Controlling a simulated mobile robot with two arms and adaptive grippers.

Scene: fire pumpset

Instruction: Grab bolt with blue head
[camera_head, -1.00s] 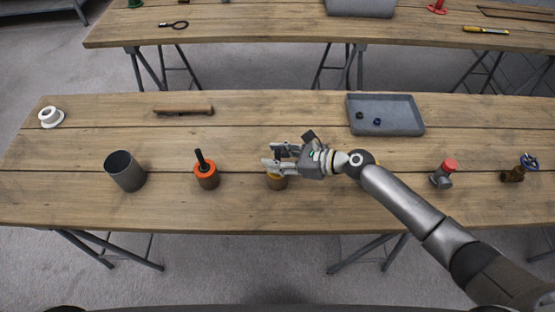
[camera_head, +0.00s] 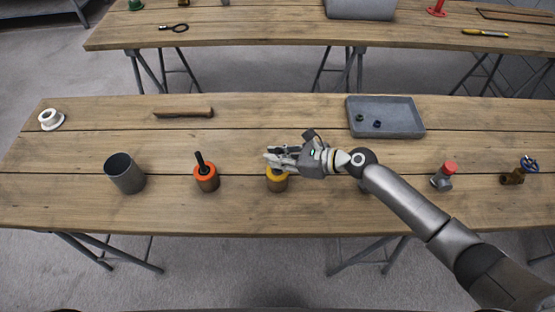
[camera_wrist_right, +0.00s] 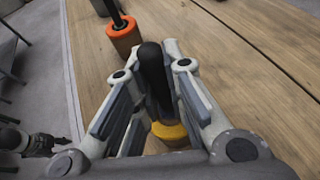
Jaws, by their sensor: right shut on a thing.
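My right gripper (camera_head: 272,157) is shut on a black rod (camera_wrist_right: 153,85). The rod stands upright from a yellow-topped cylinder (camera_head: 277,180) on the near table. In the right wrist view the fingers lie on either side of the rod, just above the yellow top (camera_wrist_right: 170,133). I make out no bolt with a plainly blue head. Two small dark pieces lie in the grey tray; the right one (camera_head: 377,124) looks dark bluish. My left gripper is out of view.
An orange-topped cylinder (camera_head: 207,178) with a black rod stands left of the gripper, then a grey cup (camera_head: 125,174). A red-capped fitting (camera_head: 443,176) and a blue-handled valve (camera_head: 521,169) stand right. The grey tray (camera_head: 412,130) lies behind.

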